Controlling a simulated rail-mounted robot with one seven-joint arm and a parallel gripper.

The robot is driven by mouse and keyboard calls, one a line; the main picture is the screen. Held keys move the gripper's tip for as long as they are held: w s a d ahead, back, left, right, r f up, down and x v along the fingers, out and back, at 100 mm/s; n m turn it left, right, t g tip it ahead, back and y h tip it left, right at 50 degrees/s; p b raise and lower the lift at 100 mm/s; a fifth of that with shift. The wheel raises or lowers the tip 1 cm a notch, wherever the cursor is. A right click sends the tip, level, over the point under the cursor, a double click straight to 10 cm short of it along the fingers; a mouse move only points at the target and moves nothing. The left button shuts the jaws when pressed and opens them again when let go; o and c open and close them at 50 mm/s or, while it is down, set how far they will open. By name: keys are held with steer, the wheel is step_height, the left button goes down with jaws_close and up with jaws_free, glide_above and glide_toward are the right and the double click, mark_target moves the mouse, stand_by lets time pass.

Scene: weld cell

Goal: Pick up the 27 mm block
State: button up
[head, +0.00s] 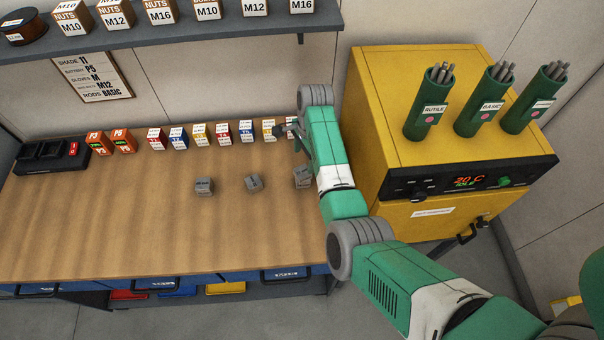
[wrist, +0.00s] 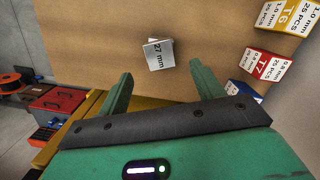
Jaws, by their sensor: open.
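In the wrist view a small grey block labelled "27 mm" (wrist: 160,55) sits on the wooden bench top. My gripper (wrist: 160,78) is open and empty, and the block shows beyond its fingertips, roughly between them. In the head view three grey blocks stand in a row: a left one (head: 204,187), a middle one (head: 253,183) and a right one (head: 302,177) close to my arm. Their labels are too small to read there. My gripper (head: 284,131) is above the bench, near the right end of the box row, partly hidden by my arm.
A row of small labelled boxes (head: 200,135) stands along the back of the bench (head: 110,220). Boxes T6 (wrist: 285,17) and T7 (wrist: 265,66) show near my gripper. A yellow oven (head: 385,100) with rod canisters stands to the right. The bench's front is clear.

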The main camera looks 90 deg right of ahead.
mark_target(303, 171)
steer(key=f, duration=0.7)
steer(key=shift+w+a, duration=0.2)
steer(key=shift+w, duration=0.05)
steer(key=c, duration=1.2)
steer(key=shift+o, duration=0.2)
steer(key=shift+r, duration=0.1)
steer(key=shift+r, duration=0.45)
step_height(303, 171, up, 3)
steer(key=shift+f, duration=0.1)
steer(key=s+a, duration=0.2)
steer(key=a, duration=0.5)
steer(key=s+a+r+p, duration=0.1)
steer(key=s+a, duration=0.1)
steer(key=a, duration=0.6)
steer(key=shift+s+a+p, duration=0.2)
steer(key=shift+s+p, duration=0.05)
steer(key=shift+p, duration=0.05)
